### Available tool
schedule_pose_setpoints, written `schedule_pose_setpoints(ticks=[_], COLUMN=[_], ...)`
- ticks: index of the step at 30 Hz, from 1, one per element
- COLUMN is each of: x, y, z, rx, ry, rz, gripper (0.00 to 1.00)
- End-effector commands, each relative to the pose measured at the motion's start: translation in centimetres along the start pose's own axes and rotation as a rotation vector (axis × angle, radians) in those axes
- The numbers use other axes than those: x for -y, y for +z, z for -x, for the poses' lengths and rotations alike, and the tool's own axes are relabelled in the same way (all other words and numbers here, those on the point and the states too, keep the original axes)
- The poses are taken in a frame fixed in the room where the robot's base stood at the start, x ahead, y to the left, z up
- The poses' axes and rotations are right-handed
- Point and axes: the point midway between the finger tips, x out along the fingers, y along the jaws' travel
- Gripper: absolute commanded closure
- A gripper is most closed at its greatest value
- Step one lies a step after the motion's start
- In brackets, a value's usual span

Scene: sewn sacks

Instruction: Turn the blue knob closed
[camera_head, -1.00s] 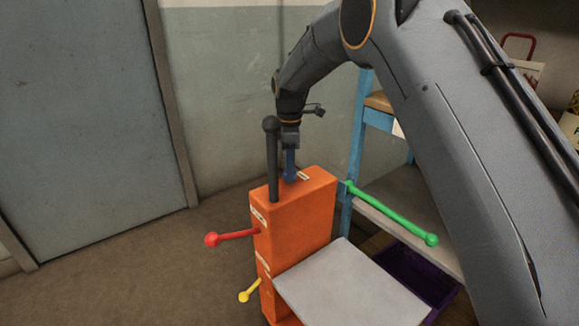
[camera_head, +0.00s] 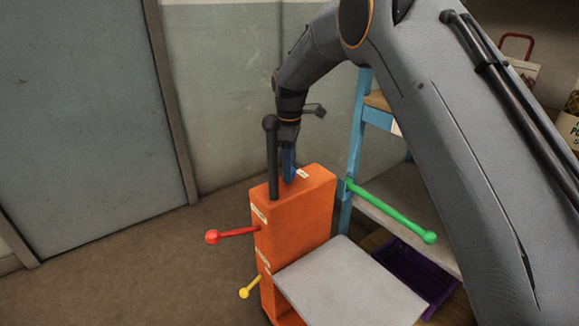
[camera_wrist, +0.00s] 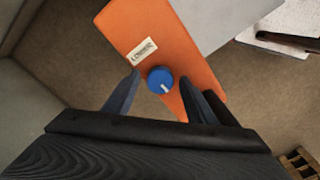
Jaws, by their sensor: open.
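The blue knob (camera_wrist: 160,79) is a small round cap with a white mark on it, on the top face of the orange box (camera_wrist: 160,36). The mark points toward the bottom of the wrist view. My gripper (camera_wrist: 160,82) is open over the knob, with one finger on each side and gaps showing; contact is not visible. A white label (camera_wrist: 143,48) lies beside the knob. In the head view my gripper (camera_head: 289,172) points down at the top of the orange box (camera_head: 300,220). The knob cannot be made out there.
A tall black lever (camera_head: 272,160) stands beside my gripper. A red lever (camera_head: 232,233) and a yellow lever (camera_head: 250,288) stick out left, a green one (camera_head: 395,212) right. A grey panel (camera_head: 350,285) is in front; a blue-framed shelf (camera_head: 355,150) stands behind.

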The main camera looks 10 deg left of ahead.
Motion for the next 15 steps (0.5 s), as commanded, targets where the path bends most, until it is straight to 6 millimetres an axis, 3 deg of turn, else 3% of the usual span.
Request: schedule_pose_setpoints(ticks=[5, 15], x=[-0.1, -0.1], y=[0.0, 0.0], z=[1.3, 6.5], rx=[-0.001, -0.001], ry=[0.003, 0.002], rz=[0.000, 0.000], gripper=[0.49, 0.49])
